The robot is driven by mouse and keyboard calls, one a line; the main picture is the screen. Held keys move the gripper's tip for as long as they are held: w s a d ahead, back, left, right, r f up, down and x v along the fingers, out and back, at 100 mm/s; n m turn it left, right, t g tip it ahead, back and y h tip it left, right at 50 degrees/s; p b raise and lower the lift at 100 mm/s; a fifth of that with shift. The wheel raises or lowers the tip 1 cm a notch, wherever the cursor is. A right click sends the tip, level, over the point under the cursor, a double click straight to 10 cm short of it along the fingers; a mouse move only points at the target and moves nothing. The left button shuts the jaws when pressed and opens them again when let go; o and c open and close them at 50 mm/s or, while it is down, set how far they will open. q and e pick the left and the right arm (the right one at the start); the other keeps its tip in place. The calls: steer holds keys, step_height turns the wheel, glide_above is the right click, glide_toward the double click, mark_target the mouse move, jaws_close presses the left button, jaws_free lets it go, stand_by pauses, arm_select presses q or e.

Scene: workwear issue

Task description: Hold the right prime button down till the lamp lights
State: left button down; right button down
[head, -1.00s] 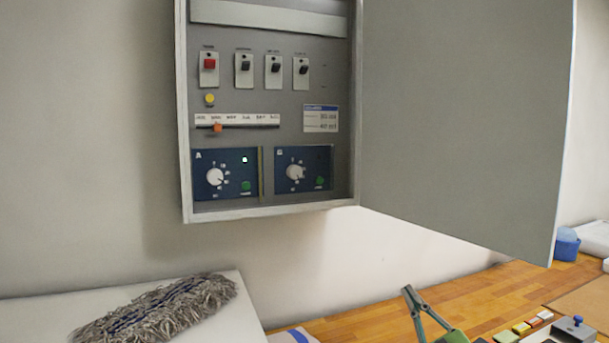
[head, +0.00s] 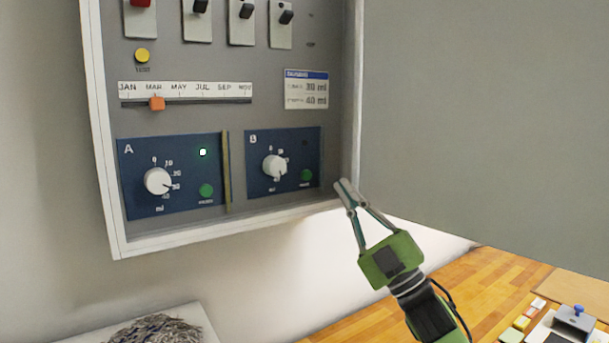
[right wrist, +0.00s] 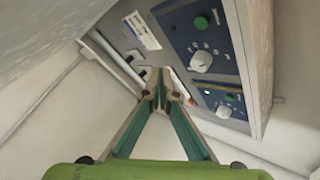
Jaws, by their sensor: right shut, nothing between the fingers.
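The cabinet holds two blue panels, A (head: 140,200) and B (head: 255,185). The right prime button (head: 306,175) is a green round button at the lower right of panel B, beside a white knob (head: 275,167). It also shows in the right wrist view (right wrist: 201,22). The lamp (head: 304,144) above it looks dark. Panel A has its own green button (head: 206,191) and a lit lamp (head: 203,152). My right gripper (head: 345,187) is shut and empty, right of the button near the cabinet's lower right edge, apart from the button. My left gripper is out of view.
The open cabinet door (head: 480,120) stands to the right of my right gripper. Switches, a yellow button (head: 142,55) and an orange slider (head: 157,103) sit above the panels. A wooden bench (head: 450,290) and a grey mop head (head: 155,331) lie below.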

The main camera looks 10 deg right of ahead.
mark_target(306, 175)
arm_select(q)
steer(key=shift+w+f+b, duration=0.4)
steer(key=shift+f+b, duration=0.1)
arm_select(e)
steer(key=shift+w+a, duration=0.5)
steer(key=shift+w, duration=0.95)
steer(key=shift+w+a, duration=0.55)
steer(key=shift+w, duration=0.85)
steer(key=shift+w+a, duration=0.5)
steer(key=shift+w, duration=0.95)
steer(key=shift+w, duration=0.1)
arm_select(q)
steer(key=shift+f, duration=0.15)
arm_select(e)
steer(key=shift+w+a, duration=0.15)
steer(key=shift+w, duration=0.15)
arm_select(q)
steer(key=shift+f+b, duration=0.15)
steer(key=shift+b, duration=0.15)
arm_select(e)
steer(key=shift+w+a, duration=0.1)
steer(key=shift+w, duration=0.25)
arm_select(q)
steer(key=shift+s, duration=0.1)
arm_select(e)
steer(key=shift+s+d, duration=0.3)
steer(key=shift+s, duration=0.5)
